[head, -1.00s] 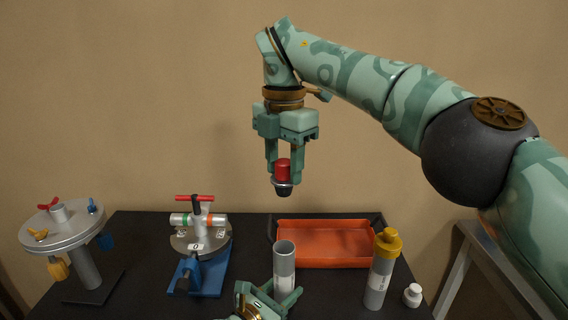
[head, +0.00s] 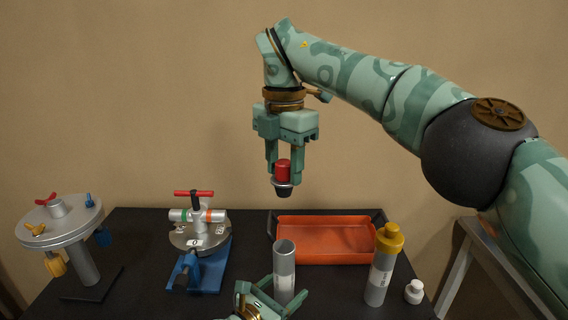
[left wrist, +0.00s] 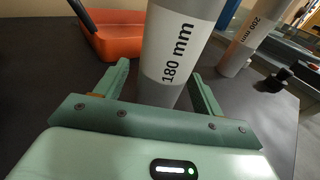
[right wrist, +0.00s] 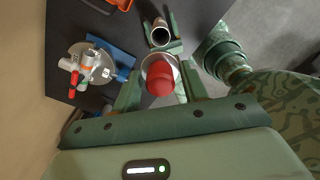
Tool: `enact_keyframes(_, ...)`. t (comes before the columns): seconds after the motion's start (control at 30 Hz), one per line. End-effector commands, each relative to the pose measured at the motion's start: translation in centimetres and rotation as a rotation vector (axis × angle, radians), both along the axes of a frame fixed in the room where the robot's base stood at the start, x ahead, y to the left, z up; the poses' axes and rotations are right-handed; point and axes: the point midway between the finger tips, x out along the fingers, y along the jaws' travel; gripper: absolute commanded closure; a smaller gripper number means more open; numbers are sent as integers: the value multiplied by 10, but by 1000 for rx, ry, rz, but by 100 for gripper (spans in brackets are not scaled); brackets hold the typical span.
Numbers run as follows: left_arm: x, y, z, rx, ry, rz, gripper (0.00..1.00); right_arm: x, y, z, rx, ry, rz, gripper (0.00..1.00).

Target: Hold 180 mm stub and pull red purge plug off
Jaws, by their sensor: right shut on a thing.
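The 180 mm stub (head: 284,275) is a grey, open-topped tube standing upright on the black table; its label reads in the left wrist view (left wrist: 172,55). My left gripper (head: 272,295) has its fingers on both sides of the stub, low down. In the left wrist view (left wrist: 160,88), gaps show between fingers and tube, so it is open. The red purge plug (head: 283,172), with a dark tapered lower end, is clear of the stub, high above it. My right gripper (head: 284,178) is shut on the plug, which also shows in the right wrist view (right wrist: 160,80).
An orange tray (head: 325,259) lies behind the stub. A yellow-capped 200 mm tube (head: 381,275) and a small white bottle (head: 414,292) stand to the right. A blue-based valve fixture (head: 205,275) and a round-topped stand (head: 62,225) are at left.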

Motion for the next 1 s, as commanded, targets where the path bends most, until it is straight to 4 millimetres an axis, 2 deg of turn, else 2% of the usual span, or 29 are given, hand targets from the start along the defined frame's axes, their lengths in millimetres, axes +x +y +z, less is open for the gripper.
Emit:
enact_keyframes(0.07,-1,0,-2,2,2,0,28,0,0,0,0,0,0,83)
enact_keyframes(0.37,-2,2,0,1,1,0,28,0,0,2,0,-1,0,83)
enact_keyframes(0.7,-37,31,6,1,0,0,28,-3,0,18,0,-8,0,83)
enact_keyframes(1.0,-65,55,9,1,1,0,28,-3,0,23,0,-10,0,83)
